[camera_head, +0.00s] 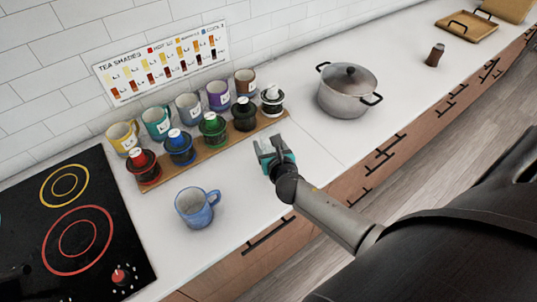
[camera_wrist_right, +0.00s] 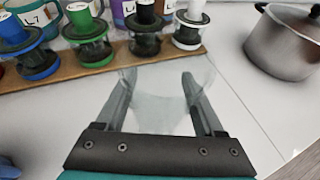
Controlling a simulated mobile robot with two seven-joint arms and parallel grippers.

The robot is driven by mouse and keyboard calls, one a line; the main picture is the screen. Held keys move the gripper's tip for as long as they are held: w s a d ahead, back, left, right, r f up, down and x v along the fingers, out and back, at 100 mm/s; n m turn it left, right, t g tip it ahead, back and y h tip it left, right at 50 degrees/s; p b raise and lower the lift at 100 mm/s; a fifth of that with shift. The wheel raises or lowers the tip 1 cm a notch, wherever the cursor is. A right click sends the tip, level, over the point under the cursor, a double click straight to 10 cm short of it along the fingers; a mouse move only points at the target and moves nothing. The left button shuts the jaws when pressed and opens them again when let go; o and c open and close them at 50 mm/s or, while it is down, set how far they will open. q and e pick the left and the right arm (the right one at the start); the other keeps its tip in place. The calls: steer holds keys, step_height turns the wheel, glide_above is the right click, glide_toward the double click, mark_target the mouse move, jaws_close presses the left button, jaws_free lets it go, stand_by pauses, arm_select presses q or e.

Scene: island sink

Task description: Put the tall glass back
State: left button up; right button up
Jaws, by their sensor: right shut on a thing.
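The tall glass (camera_wrist_right: 163,88) is clear and hard to make out. In the right wrist view it stands between the fingers of my right gripper (camera_wrist_right: 160,100), which is shut on it. In the head view my right gripper (camera_head: 270,143) is over the white counter, just in front of the wooden rack's right part, and the glass barely shows there. I cannot tell whether the glass touches the counter. My left gripper is not in view.
A wooden rack (camera_head: 212,153) holds several coloured-lid jars, with several mugs behind it. A blue mug (camera_head: 194,207) stands in front, left of my gripper. A steel pot (camera_head: 347,92) stands to the right. The black cooktop (camera_head: 115,215) is at left. Counter between rack and pot is clear.

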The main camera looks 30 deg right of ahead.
steer(key=shift+f+b, duration=0.8)
steer(key=shift+f, duration=0.9)
steer(key=shift+f, duration=0.15)
steer(key=o, duration=1.6)
steer(key=shift+c, duration=0.2)
steer(key=shift+s+r, duration=0.1)
steer(key=shift+r, duration=0.15)
steer(key=p+v, duration=0.2)
steer(key=v, duration=0.9)
steer(key=shift+s, duration=0.4)
steer(key=shift+a+r, duration=0.1)
